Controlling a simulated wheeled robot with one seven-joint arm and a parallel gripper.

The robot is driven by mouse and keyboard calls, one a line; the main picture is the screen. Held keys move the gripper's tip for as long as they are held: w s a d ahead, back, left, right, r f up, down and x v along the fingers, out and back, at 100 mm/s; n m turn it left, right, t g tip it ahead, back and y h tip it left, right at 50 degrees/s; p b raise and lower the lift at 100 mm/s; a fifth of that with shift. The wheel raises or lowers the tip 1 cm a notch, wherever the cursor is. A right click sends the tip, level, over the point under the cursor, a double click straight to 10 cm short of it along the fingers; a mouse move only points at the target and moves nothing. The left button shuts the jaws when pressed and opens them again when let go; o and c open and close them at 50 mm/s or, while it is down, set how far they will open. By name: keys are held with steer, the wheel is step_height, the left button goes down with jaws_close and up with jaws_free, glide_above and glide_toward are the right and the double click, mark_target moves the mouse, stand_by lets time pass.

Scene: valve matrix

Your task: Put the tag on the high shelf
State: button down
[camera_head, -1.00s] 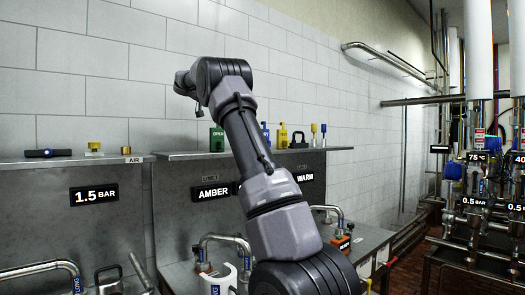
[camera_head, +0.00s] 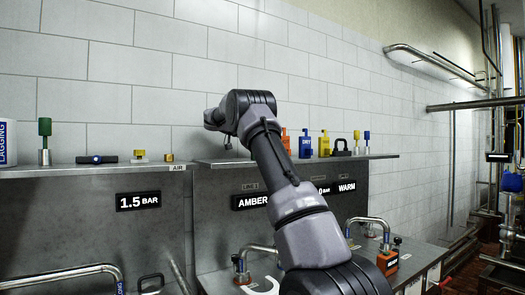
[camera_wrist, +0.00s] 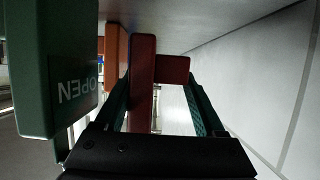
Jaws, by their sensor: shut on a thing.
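In the wrist view my gripper (camera_wrist: 158,85) has its dark green fingers around a red tag-like piece (camera_wrist: 142,85) with a crosswise end, and is shut on it. I cannot tell whether the piece touches the shelf. A green OPEN tag (camera_wrist: 60,70), upside down in the picture, is close on the left, with an orange tag (camera_wrist: 116,50) beyond it. In the head view the arm reaches over the long right shelf (camera_head: 372,157); the gripper and green tag are mostly hidden there. The orange tag (camera_head: 285,142) stands right of the arm.
A blue tag (camera_head: 305,146), a yellow tag (camera_head: 323,145) and a black padlock-like item (camera_head: 342,147) stand farther right on the shelf. A tiled wall (camera_head: 170,65) is behind.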

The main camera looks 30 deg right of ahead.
steer(key=shift+f, duration=1.55)
jaws_free()
steer(key=v, duration=1.2)
steer(key=shift+r, duration=0.1)
steer(key=shift+a, duration=0.15)
